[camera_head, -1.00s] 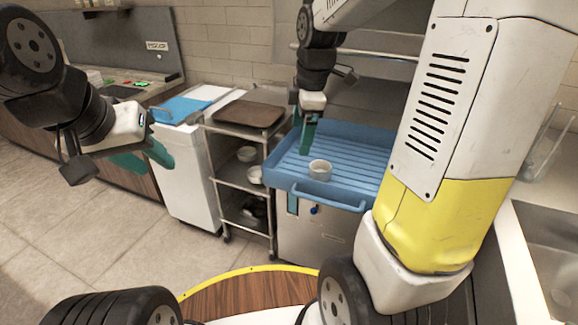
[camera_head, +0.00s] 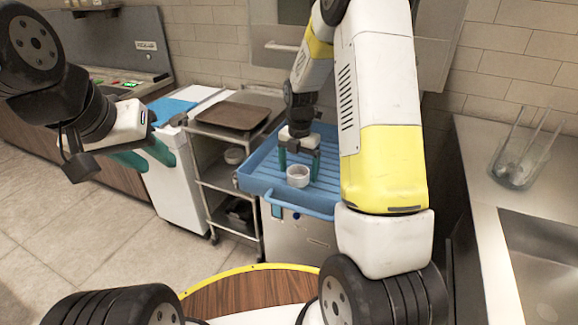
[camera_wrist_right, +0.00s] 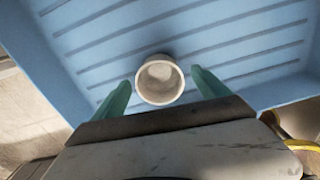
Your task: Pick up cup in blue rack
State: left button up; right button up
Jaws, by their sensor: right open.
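A small white cup (camera_head: 298,176) stands upright in the blue rack (camera_head: 258,176), near its front edge. In the right wrist view the cup (camera_wrist_right: 160,80) shows its open, empty mouth, with the ribbed rack floor around it. My right gripper (camera_head: 299,172) is open above and just behind the cup, with its green fingers apart. In the right wrist view its fingertips (camera_wrist_right: 160,82) lie to either side of the cup; I cannot tell whether they touch it. My left gripper (camera_head: 155,160) is off to the left, away from the rack, its fingers partly hidden.
A sink (camera_head: 545,260) and clear container (camera_head: 517,165) are at right. The rack's front handle (camera_head: 300,208) sticks out.

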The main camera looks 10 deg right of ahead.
jog(key=shift+f, duration=0.6)
jog(key=c, duration=1.5)
